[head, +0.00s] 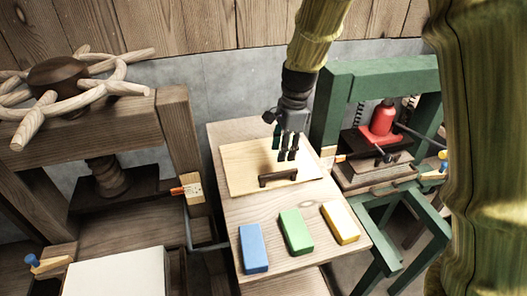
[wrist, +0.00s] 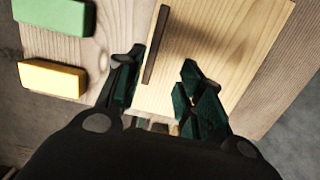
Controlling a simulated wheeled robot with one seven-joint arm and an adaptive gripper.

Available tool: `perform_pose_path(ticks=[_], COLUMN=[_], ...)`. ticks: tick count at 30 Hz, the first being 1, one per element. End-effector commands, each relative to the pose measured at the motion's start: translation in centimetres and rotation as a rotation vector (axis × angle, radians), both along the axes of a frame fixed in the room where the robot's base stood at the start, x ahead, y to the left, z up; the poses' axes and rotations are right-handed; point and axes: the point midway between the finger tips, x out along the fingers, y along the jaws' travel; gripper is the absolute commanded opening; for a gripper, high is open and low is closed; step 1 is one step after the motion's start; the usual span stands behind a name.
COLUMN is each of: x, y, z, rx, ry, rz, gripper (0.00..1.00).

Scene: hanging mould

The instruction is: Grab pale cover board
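The pale cover board (head: 240,165) lies flat on the wooden bench between two presses. It has a dark bar handle (head: 278,177) on top. In the wrist view the board (wrist: 235,40) fills the upper middle, with its handle (wrist: 156,45) running up and down. My gripper (head: 288,155) hangs above the board, a little behind the handle in the head view. In the wrist view my gripper (wrist: 160,75) has its fingers spread apart with nothing between the tips. The handle lies beyond the fingertips, nearer the left finger. I cannot tell the exact height above it.
Blue (head: 253,248), green (head: 296,231) and yellow (head: 340,223) blocks lie along the bench's front (head: 300,204). A wooden screw press (head: 180,140) stands left, with a white slab (head: 120,275) low in front. A green-framed press (head: 330,110) with a red jack (head: 382,122) stands right.

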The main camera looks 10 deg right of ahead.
Motion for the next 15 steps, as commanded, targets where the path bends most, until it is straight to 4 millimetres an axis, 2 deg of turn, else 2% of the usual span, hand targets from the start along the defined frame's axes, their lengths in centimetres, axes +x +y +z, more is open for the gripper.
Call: perform_pose_path(ticks=[2,7,15], x=[-0.5,-0.7,0.5], y=[0.2,0.8,1.0], z=[-0.2,-2.3,-5.5], rx=[0.001,0.002,0.002], ry=[-0.001,-0.001,0.009], rz=[0.001,0.004,0.003], gripper=[0.38,0.38,0.38])
